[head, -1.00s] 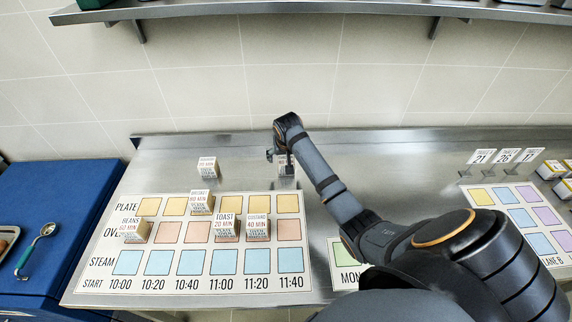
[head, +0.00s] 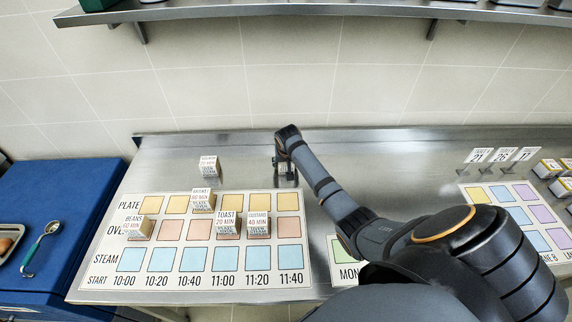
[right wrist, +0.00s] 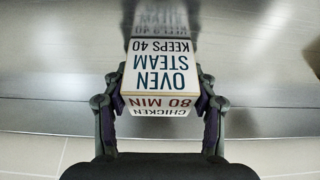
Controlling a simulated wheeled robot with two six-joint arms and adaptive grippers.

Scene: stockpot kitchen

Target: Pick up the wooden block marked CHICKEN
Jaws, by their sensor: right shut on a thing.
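The block marked CHICKEN (right wrist: 160,80) is between the fingers of my right gripper in the right wrist view. It reads OVEN, STEAM, KEEPS 40 and 80 MIN. My right gripper (right wrist: 160,95) is shut on it, one finger on each side. In the head view the right gripper (head: 285,172) is above the steel counter, behind the right end of the schedule board; the block is mostly hidden there by the gripper. I cannot tell whether the block is touching the counter. My left gripper does not show.
The schedule board (head: 90,282) carries several blocks, including BEANS (head: 137,228), TOAST (head: 228,225) and CUSTARD (head: 258,225). Another block (head: 208,167) stands behind it. Number cards (head: 500,155) and a second board (head: 478,215) are at right. A shelf (head: 300,12) overhangs the back wall.

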